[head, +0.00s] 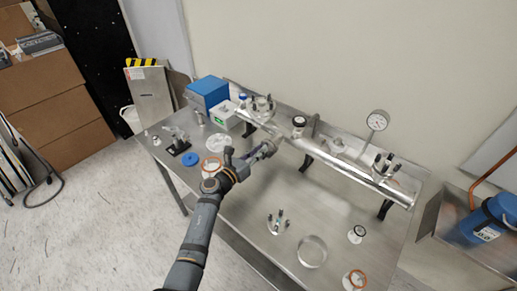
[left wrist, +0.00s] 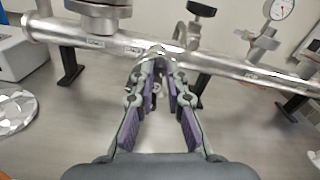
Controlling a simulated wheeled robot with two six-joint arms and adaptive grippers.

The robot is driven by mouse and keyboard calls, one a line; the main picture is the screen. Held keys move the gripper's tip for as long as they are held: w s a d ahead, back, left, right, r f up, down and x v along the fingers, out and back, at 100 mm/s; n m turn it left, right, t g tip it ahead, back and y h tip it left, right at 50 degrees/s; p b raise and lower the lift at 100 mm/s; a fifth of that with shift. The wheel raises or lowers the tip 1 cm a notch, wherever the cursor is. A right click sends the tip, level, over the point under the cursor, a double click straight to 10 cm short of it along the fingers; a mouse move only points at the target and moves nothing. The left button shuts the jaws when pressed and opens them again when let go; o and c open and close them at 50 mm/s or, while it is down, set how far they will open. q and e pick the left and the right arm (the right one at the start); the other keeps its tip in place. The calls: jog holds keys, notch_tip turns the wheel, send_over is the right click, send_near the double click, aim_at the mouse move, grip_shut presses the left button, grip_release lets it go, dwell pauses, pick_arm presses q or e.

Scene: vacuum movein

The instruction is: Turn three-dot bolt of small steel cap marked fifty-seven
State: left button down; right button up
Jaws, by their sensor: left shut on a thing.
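A long steel pipe manifold (head: 345,170) runs across the back of the steel table, held on black stands. My left gripper (head: 264,151) reaches its front side near the left part. In the left wrist view the purple-padded fingers (left wrist: 156,85) are closed around a small metal part (left wrist: 155,56) at a short port of the pipe (left wrist: 225,66). The fingers hide most of that part. I cannot read a fifty-seven or make out three dots on it. My right gripper is not in view.
Flanges with upright bolts stand on the pipe (head: 262,103) and on the table (head: 278,222). A gauge (head: 377,120) rises at the back. A blue box (head: 207,92) is at the back left. A steel ring (head: 312,251) lies in front. The table middle is mostly clear.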

pick_arm(q)
jog(key=shift+r+n, duration=0.1)
jog(key=shift+n, duration=0.4)
jog(key=c, duration=1.4)
grip_release()
jog(key=shift+o, duration=0.2)
jog(key=v, duration=1.2)
